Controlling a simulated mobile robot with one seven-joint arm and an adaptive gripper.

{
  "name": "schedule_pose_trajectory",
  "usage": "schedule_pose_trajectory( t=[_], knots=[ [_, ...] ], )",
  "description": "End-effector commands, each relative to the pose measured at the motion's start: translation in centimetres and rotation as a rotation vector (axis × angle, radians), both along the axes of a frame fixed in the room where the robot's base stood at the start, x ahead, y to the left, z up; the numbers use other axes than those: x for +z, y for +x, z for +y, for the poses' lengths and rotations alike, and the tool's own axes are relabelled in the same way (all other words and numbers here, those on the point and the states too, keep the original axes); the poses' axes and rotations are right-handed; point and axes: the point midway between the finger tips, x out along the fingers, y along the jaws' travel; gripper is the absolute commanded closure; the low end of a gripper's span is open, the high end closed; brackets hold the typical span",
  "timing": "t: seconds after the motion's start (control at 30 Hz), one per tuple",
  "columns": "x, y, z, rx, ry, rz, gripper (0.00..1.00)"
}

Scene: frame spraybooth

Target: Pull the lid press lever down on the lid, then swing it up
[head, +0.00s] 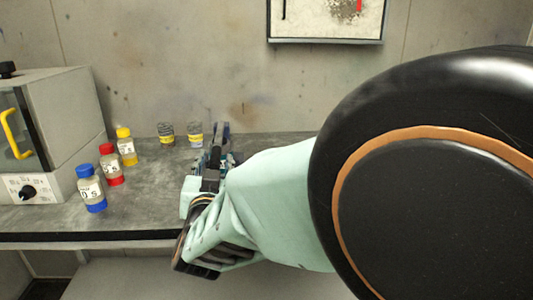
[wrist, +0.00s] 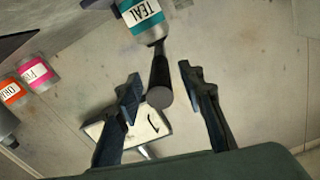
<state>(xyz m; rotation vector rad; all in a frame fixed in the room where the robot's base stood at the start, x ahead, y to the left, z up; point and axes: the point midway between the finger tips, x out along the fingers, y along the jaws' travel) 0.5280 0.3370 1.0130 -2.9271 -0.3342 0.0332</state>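In the wrist view the lever (wrist: 160,78) shows as a dark rod with a thick round-ended black grip, its end towards the camera. Its far end meets a can with a teal label (wrist: 143,17) at the top of the picture. My gripper (wrist: 160,80) is open, one finger on each side of the grip, with visible gaps on both sides. In the head view my gripper (head: 216,150) is over the bench, and my arm covers much of that area. The lid and most of the press are hidden there; I cannot tell the lever's angle.
A grey oven (head: 70,115) with a yellow handle stands at the left of the bench (head: 145,205). Blue-capped (head: 90,190), red-capped (head: 110,165) and yellow-capped (head: 127,148) bottles stand beside it. Two jars (head: 166,133) stand near the wall. A framed board (head: 325,20) hangs above.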

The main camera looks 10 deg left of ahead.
Motion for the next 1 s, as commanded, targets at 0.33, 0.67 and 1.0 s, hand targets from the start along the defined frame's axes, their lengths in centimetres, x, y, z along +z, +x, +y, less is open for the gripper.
schedule_pose_trajectory(
  t=[0.33, 0.67, 1.0],
  knots=[
    [-0.01, -0.11, 0.05, 0.0, 0.0, 0.0, 0.64],
    [-0.01, -0.1, 0.05, 0.0, 0.0, 0.0, 0.99],
    [0.15, -0.08, 0.04, 0.0, 0.0, 0.002, 1.0]
  ],
)
